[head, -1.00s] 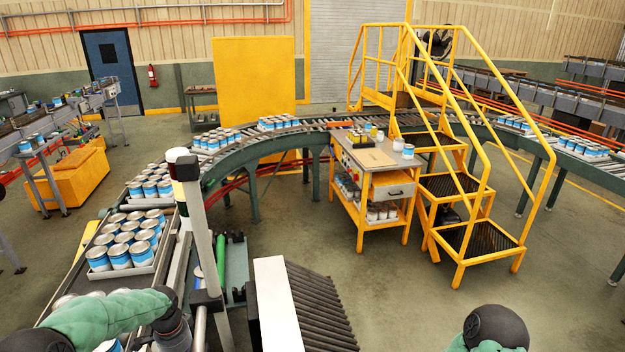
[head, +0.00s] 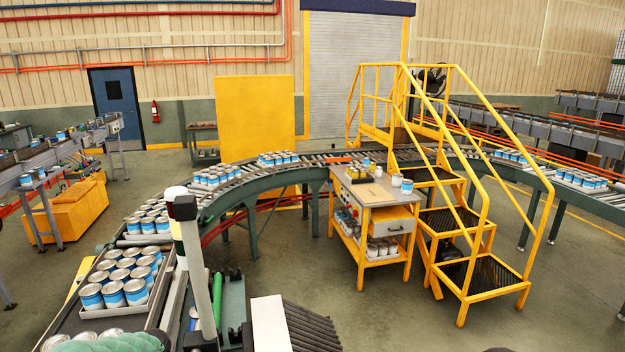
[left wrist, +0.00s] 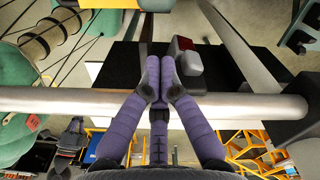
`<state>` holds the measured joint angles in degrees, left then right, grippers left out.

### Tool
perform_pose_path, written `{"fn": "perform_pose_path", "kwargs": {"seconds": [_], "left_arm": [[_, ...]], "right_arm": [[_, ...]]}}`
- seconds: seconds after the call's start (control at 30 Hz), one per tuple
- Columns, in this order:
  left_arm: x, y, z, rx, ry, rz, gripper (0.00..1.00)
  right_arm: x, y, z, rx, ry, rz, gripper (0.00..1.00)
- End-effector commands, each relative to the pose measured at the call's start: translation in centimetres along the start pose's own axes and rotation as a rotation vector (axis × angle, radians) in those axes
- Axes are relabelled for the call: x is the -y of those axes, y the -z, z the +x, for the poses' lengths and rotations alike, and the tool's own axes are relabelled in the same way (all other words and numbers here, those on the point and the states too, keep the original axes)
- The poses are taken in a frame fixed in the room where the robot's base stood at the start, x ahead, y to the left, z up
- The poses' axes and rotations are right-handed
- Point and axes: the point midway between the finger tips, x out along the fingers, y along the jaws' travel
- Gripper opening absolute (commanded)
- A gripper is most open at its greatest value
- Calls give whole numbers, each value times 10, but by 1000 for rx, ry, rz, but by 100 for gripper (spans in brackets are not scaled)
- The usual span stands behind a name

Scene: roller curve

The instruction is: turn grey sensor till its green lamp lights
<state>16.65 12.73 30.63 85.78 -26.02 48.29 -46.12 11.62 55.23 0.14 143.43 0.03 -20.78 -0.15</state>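In the left wrist view, a small grey block with a dark red lens or lamp (left wrist: 182,44), apparently the grey sensor (left wrist: 188,66), sits just right of my left gripper (left wrist: 159,62). No green light shows on it. The purple fingers are close together at their tips, with nothing visible between them. Whether they touch the sensor's side I cannot tell. In the head view only a green piece of my left arm shows at the bottom left edge; its gripper is out of frame. My right gripper is not in view.
A round metal rail (left wrist: 60,100) crosses the left wrist view close to the fingers. In the head view, a light post (head: 190,250) stands beside the roller conveyor (head: 240,185), which carries trays of blue-and-white cans (head: 125,270). A yellow cart (head: 375,215) and yellow steps (head: 455,230) stand beyond.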

Motion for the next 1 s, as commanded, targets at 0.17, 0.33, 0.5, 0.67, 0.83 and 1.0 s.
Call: {"fn": "perform_pose_path", "kwargs": {"seconds": [0.17,0.33,0.5,0.67,0.83,1.0], "left_arm": [[1,0,-24,-2,4,-1,0],[2,0,-42,-2,6,-1,0],[2,0,-53,-2,6,0,0],[2,0,-52,-1,5,-1,0],[2,0,-52,-1,5,-10,0],[-1,-1,-53,-2,6,-121,0]], "right_arm": [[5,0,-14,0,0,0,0],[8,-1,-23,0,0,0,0],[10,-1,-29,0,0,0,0],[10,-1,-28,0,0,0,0],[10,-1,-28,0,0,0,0],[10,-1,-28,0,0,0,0]]}}
